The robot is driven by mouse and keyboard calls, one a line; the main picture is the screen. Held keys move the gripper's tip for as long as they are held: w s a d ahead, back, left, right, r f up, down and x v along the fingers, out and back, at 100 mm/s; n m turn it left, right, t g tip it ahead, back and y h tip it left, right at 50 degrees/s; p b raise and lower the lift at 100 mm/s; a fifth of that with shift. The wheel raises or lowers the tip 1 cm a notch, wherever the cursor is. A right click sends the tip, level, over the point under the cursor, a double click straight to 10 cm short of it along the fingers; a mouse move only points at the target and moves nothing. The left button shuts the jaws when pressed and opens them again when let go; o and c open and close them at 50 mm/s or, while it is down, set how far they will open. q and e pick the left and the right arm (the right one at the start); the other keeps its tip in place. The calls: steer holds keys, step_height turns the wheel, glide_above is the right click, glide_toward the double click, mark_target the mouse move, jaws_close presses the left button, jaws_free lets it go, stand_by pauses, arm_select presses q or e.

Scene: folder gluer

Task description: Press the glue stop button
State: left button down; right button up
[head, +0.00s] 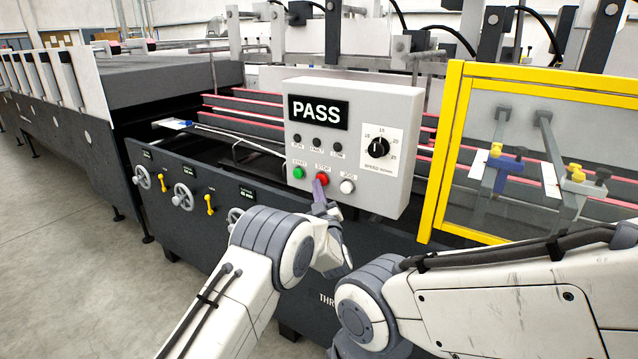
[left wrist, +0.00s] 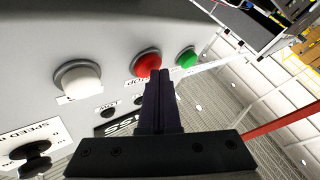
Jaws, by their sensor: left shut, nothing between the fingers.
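A grey control box (head: 410,120) with a PASS display carries a red button (head: 322,178) labelled STOP, between a green button (head: 298,172) and a white one (head: 347,187). My left gripper (head: 318,186) is shut and empty, its tips at the red button's lower left edge in the head view. In the left wrist view the dark fingers (left wrist: 159,76) point at the box face beside the red button (left wrist: 147,63) and partly overlap it. The green button (left wrist: 186,58) and white button (left wrist: 80,78) flank it. I cannot tell whether the tips touch the red button.
A black speed knob (head: 378,148) sits at the box's right. A yellow-framed clear guard (head: 445,150) stands to the right of the box. Dark machine panels with handwheels (head: 183,197) and yellow handles lie below left. Open floor (head: 60,230) is at the left.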

arm_select(q)
steer(key=shift+s+a, duration=0.55)
steer(key=shift+s, duration=0.2)
steer(key=s+a, duration=0.1)
steer(key=s, duration=0.1)
steer(key=s+a, duration=0.2)
stand_by(0.5)
stand_by(0.5)
